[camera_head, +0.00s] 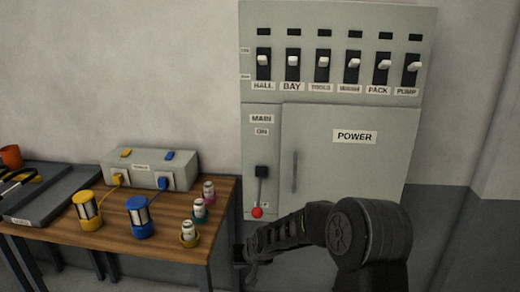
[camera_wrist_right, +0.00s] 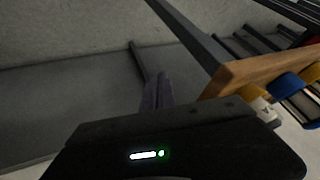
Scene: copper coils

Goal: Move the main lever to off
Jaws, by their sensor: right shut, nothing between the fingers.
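The main lever (camera_head: 260,190) is on the left part of the grey power cabinet (camera_head: 330,190), under a label reading MAIN ON. It has a black pivot block and a thin rod that hangs down to a red knob (camera_head: 257,212). The knob is beside a lower label that it partly covers. My right gripper (camera_head: 240,256) is below the knob, near the table's right edge, apart from the lever. In the right wrist view its fingers (camera_wrist_right: 157,90) are shut and empty, and the lever is not visible there. My left gripper is not in view.
The wooden table (camera_head: 165,225) holds a grey charger box (camera_head: 150,168), a yellow lantern (camera_head: 88,210), a blue lantern (camera_head: 139,217) and small canisters (camera_head: 189,233). Its corner (camera_wrist_right: 228,78) is close to my right gripper. A row of labelled switches (camera_head: 322,66) is above the lever.

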